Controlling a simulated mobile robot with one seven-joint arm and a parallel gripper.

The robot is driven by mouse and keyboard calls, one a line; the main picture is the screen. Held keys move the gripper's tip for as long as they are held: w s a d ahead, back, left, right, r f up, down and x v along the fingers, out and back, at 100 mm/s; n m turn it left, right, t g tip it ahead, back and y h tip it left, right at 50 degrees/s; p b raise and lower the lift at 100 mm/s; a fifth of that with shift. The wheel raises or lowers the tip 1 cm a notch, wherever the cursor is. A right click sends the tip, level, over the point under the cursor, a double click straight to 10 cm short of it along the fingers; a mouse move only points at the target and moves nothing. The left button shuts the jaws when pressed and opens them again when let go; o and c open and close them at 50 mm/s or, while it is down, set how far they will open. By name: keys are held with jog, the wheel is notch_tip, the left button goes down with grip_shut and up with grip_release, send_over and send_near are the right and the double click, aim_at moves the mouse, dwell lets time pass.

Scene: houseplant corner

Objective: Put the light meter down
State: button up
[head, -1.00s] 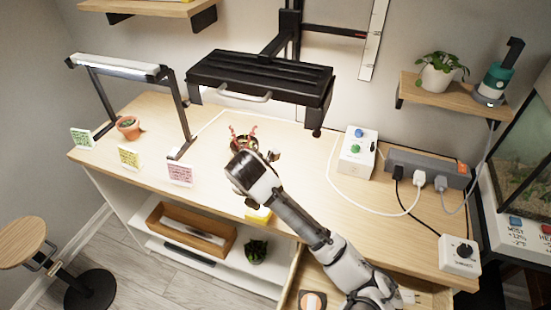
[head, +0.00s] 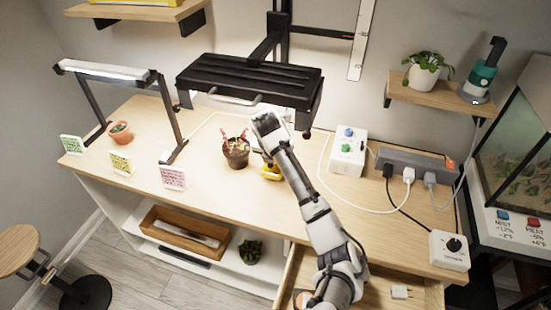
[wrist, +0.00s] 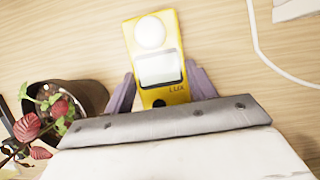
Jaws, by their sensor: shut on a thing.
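The light meter is yellow with a white dome and a grey screen marked LUX; it fills the upper middle of the wrist view (wrist: 178,88). My gripper (wrist: 160,88) is shut on it, one finger at each side. In the head view the meter (head: 270,173) shows as a yellow patch below my wrist, just right of a potted plant. My arm hides part of it and most of my gripper. I cannot tell whether the meter touches the bench (head: 210,190).
The brown pot with a red-leaved plant (head: 236,158) stands close left of the meter. A black lamp (head: 250,80) hangs above. A white box with coloured buttons (head: 345,152) and a white cable lie to the right. The bench front right of the pink card (head: 173,179) is clear.

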jog(key=shift+s+f, duration=0.15)
jog(key=shift+f, duration=0.55)
jog(key=shift+f, duration=0.1)
jog(key=shift+f, duration=0.15)
jog(key=o, duration=1.1)
